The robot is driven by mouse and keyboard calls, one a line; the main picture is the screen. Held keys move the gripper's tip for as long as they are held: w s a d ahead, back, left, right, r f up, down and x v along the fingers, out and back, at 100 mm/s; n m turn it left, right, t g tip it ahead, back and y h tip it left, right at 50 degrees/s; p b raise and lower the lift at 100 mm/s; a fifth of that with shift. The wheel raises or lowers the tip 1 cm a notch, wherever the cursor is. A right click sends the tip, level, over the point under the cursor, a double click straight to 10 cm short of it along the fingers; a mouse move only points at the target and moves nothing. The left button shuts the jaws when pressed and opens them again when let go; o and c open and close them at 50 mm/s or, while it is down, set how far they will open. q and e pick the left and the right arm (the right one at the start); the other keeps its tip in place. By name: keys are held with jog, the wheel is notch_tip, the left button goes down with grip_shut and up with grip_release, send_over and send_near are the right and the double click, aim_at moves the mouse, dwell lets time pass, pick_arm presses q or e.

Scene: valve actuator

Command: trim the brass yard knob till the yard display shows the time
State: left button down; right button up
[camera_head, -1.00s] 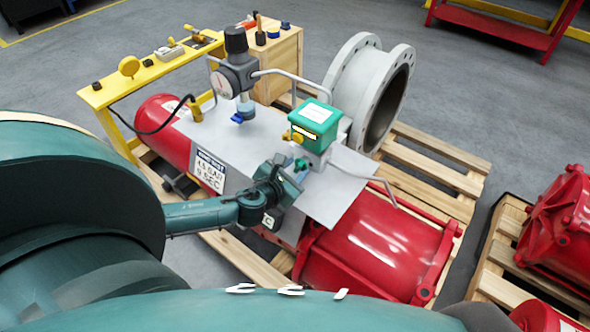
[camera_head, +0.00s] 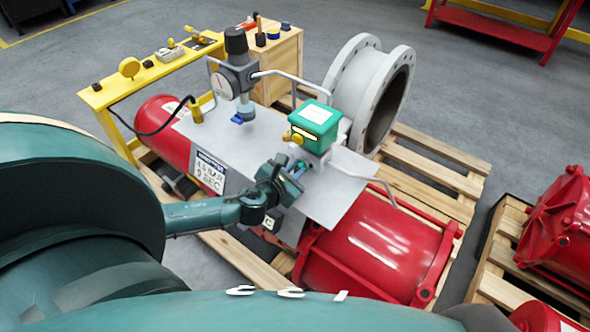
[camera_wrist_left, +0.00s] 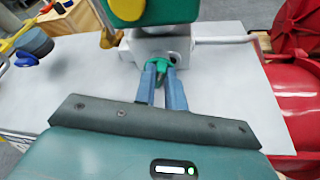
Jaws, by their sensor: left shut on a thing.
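The green box (camera_head: 316,114) with a pale lit display (camera_head: 304,134) stands on the grey valve block on the metal plate; I cannot read the display. A brass knob (camera_head: 296,141) sits low on the box's left front; it also shows in the left wrist view (camera_wrist_left: 108,39). Below the box is a small green knob (camera_wrist_left: 158,64) on the grey block. My left gripper (camera_head: 293,170) is shut on this green knob, and its two blue-grey fingers (camera_wrist_left: 161,82) stand either side of it. The brass knob is apart from the fingers. My right gripper is not in view.
A pressure gauge with black-topped regulator (camera_head: 237,75) stands left of the box. A sign (camera_head: 210,172) reads 4.5 BAR, 9 SEC. Bent metal tubes run beside the box. A red cylinder (camera_head: 375,245) lies at right. A yellow bench (camera_head: 150,72) stands behind.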

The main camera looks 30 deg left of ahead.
pick_arm(q)
jog(key=shift+a+r+n+h+p, duration=0.15)
jog(key=shift+n+h+p, duration=0.25)
jog(key=shift+n+p, duration=0.1)
jog(key=shift+a+n, duration=0.1)
jog(key=shift+n, duration=0.2)
jog(key=shift+n+h, duration=0.6)
jog(key=shift+h, duration=0.1)
jog(key=c, duration=1.5)
grip_release()
jog(key=shift+a, duration=0.1)
jog(key=shift+o, duration=0.2)
jog(key=v, duration=1.3)
jog(key=shift+r, duration=0.1)
